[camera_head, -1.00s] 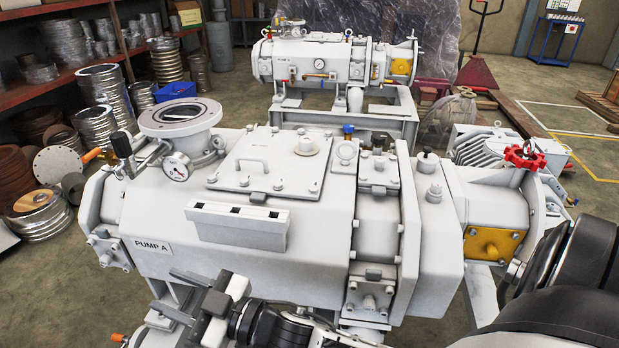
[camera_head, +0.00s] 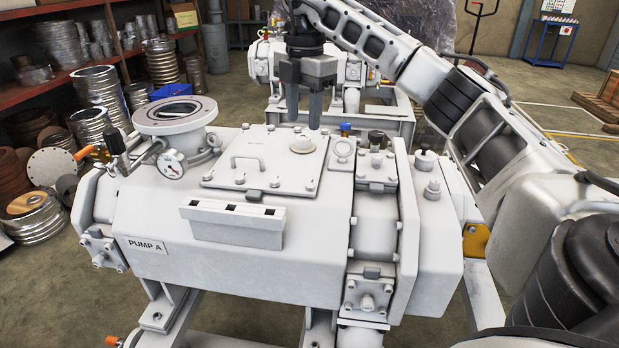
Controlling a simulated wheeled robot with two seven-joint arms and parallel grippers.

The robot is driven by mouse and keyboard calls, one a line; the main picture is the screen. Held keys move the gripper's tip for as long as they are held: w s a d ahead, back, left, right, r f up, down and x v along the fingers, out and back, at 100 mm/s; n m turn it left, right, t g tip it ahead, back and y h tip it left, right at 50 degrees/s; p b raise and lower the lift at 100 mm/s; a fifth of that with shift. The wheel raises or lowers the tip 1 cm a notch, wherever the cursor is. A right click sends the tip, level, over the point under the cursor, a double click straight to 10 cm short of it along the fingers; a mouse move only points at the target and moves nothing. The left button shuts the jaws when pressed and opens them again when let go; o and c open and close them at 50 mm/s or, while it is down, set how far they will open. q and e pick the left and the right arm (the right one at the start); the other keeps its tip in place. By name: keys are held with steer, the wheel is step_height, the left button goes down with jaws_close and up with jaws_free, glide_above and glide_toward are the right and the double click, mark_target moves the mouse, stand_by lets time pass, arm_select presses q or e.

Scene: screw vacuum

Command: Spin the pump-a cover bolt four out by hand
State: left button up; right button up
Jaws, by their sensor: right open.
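Pump A (camera_head: 150,275) is the large light-grey machine in front, with a "PUMP A" label on its left face. Its square cover plate (camera_head: 225,172) lies on top, with a bar handle and a round knob. Several cover bolts sit along its edges; the front row includes one at the right front corner (camera_head: 309,185). I cannot tell which is bolt four. My right gripper (camera_head: 304,115) points down above the cover's back right part, open and empty, its two dark fingers apart. The fingers hide part of the back edge. My left gripper is out of view.
A white tray with three dark slots (camera_head: 232,222) is fixed on the pump's front edge. A gauge (camera_head: 172,164) and a round flanged port (camera_head: 174,112) stand left of the cover. Capped fittings (camera_head: 376,140) rise to its right. A second pump (camera_head: 262,62) stands behind.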

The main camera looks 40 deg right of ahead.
mark_target(310, 186)
steer(key=shift+m, duration=0.3)
steer(key=f, duration=0.5)
steer(key=f+b, duration=0.1)
steer(key=f, duration=0.4)
steer(key=d+f+b, duration=0.1)
steer(key=f, duration=0.4)
steer(key=shift+s, duration=0.25)
jaws_close()
